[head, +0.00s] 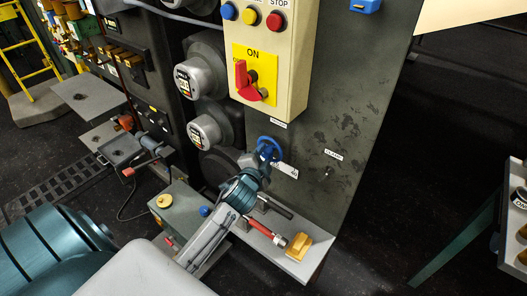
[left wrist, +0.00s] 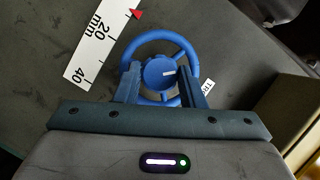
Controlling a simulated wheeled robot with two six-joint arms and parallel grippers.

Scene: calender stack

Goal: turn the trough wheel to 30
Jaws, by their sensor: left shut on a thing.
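The blue trough wheel (head: 269,146) is on the dark machine panel, below the cream control box. In the left wrist view the wheel (left wrist: 139,46) shows a round rim and a hub with a pale mark. My left gripper (head: 263,160) reaches it from below. In the left wrist view its fingers (left wrist: 161,78) are shut on the wheel, one on each side of the hub. Beside the wheel is a white mm scale (left wrist: 94,49) marked 20 and 40. A red pointer (left wrist: 136,13) sits at its upper end, past the 20 mark. My right gripper is not in view.
The control box (head: 277,50) with a red switch (head: 243,80) hangs above the wheel. Round grey gauge housings (head: 205,78) stick out at left. A low shelf (head: 297,262) below holds a red-handled tool (head: 265,231) and a yellow block (head: 298,246).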

